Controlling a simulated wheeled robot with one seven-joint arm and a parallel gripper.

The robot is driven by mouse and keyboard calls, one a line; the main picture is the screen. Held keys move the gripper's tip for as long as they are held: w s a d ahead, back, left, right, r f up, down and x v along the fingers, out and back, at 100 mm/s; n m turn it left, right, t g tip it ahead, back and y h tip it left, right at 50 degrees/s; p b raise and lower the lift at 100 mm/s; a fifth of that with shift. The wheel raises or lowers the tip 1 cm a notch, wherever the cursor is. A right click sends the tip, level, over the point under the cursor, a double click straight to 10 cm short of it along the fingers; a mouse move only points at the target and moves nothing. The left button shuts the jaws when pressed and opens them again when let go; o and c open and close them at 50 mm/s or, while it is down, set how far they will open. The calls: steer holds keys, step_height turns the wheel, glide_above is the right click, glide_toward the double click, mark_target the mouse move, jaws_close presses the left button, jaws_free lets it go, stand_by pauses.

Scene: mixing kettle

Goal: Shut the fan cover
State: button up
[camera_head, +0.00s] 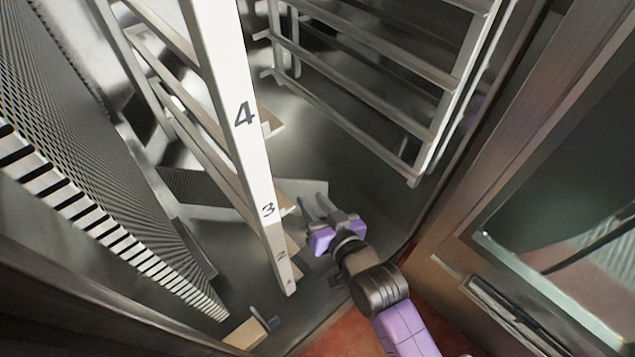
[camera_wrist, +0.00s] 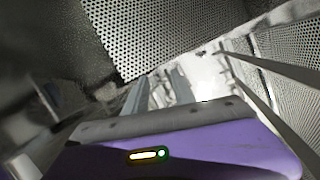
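The most likely fan cover is the perforated metal panel with a slotted edge (camera_head: 95,150), standing tilted at the left in the head view. I cannot tell for certain that it is the cover. A perforated metal panel (camera_wrist: 165,32) also spans the top of the wrist view; I cannot tell whether it is the same one. My gripper (camera_head: 314,202) is low inside the metal space, right of the white numbered post and apart from the slotted panel. In the wrist view its two fingers (camera_wrist: 162,88) stand apart with nothing seen between them.
The white post (camera_head: 238,110) with numbers rises close to the left of my gripper. A metal rack (camera_head: 365,92) stands behind and to the right. A brown-framed glass door or window (camera_head: 545,215) borders the right side. Reddish floor (camera_head: 330,335) shows at the bottom.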

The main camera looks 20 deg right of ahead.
step_height(320, 180, up, 2)
glide_above(318, 187)
steer(key=w+a, duration=0.1)
steer(key=a, duration=0.4)
steer(key=w+d+f+m+g+p, duration=0.1)
steer(key=w+d+f+g+p, duration=0.15)
steer(key=w+g, duration=0.7)
steer(key=s+d+g, duration=0.1)
steer(key=s, duration=0.1)
steer(key=s+d+m+g, duration=0.1)
steer(key=s+g, duration=0.1)
steer(key=s+d+f+m+g+h, duration=0.1)
steer(key=s+g, duration=0.1)
steer(key=shift+s+d, duration=0.25)
steer(key=shift+s, duration=0.1)
steer(key=shift+s+d+f+m, duration=0.1)
steer(key=shift+s+f+m, duration=0.15)
steer(key=shift+s+m, duration=0.05)
step_height(318, 187, down, 8)
steer(key=b, duration=0.3)
steer(key=shift+r, duration=0.25)
jaws_close()
steer(key=shift+s, duration=0.1)
